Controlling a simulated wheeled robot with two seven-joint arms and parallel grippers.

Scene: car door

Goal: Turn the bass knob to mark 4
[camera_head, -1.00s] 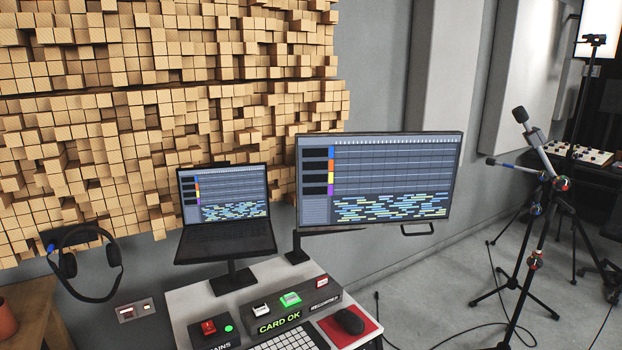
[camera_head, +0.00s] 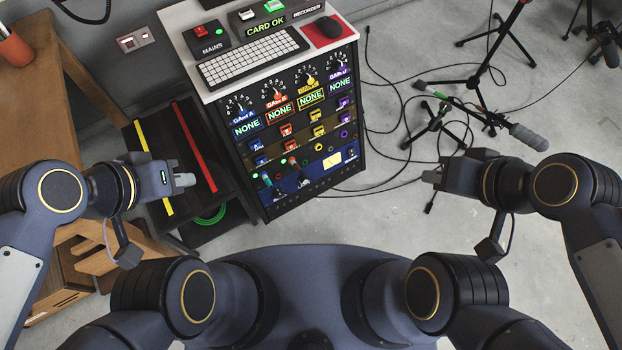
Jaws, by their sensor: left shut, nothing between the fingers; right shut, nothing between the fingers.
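The rack front (camera_head: 292,215) stands in the middle of the view. Its top row holds dial knobs with numbered scales: a blue knob (camera_head: 241,111), an orange-red knob (camera_head: 277,97), a yellow knob (camera_head: 309,82) and a purple knob (camera_head: 336,69). Each has a small display below reading NONE. I cannot read a bass label or tell the knob settings at this size. My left gripper (camera_head: 186,180) is shut and empty, left of the rack and below knob height in the picture. My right gripper (camera_head: 430,178) is shut and empty, over the floor right of the rack.
The rack top holds a keyboard (camera_head: 252,57), a mouse (camera_head: 327,27), a MAINS box (camera_head: 208,42) and a CARD OK display (camera_head: 265,31). A black shelf unit (camera_head: 182,150) adjoins at left, beside a wooden table (camera_head: 35,110).

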